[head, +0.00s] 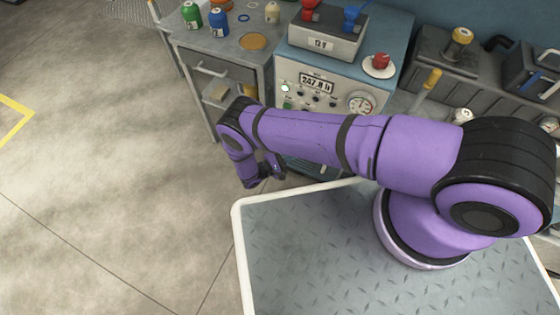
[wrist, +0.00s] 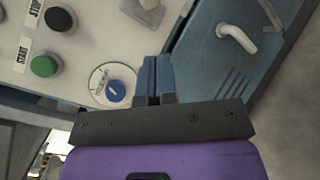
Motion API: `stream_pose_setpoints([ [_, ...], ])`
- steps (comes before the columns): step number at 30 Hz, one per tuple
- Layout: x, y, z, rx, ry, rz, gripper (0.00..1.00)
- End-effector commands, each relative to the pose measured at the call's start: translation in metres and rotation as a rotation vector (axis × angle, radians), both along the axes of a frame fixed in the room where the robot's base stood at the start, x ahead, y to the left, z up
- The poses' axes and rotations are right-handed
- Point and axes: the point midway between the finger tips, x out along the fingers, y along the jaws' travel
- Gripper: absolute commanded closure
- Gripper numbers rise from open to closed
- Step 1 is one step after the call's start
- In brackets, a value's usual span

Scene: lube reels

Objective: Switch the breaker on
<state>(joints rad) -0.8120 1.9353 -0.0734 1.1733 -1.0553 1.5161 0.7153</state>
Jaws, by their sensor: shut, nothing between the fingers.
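In the wrist view my gripper (wrist: 157,75) is shut and empty, with its two fingers side by side over the lower right part of a pale control panel (wrist: 105,50). A blue round knob (wrist: 115,91) on a white dial lies just left of the fingers. A pale lever-like part (wrist: 148,8) stands out from the panel at the top edge, partly cut off. I cannot tell which part is the breaker, as no label for it is readable. In the head view my gripper (head: 272,168) is in front of the blue console, partly hidden by my arm.
A green START button (wrist: 44,66) and a black STOP button (wrist: 58,18) are at the panel's left. A blue surface with a bent white handle (wrist: 237,37) is on the right. The blue console (head: 392,62) carries a gauge (head: 361,103). Open floor (head: 100,150) lies left.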

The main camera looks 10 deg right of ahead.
Motion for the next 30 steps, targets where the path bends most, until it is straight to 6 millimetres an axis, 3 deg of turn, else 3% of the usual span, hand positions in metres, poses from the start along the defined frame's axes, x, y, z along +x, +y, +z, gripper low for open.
stream_pose_setpoints([
  [4, 0.009, -0.028, 0.0, -0.001, 0.001, -0.002, 1.0],
  [12, 0.002, -0.054, 0.015, -0.001, 0.002, 0.0, 1.0],
  [30, 0.001, -0.061, 0.021, 0.012, 0.013, 0.001, 1.0],
])
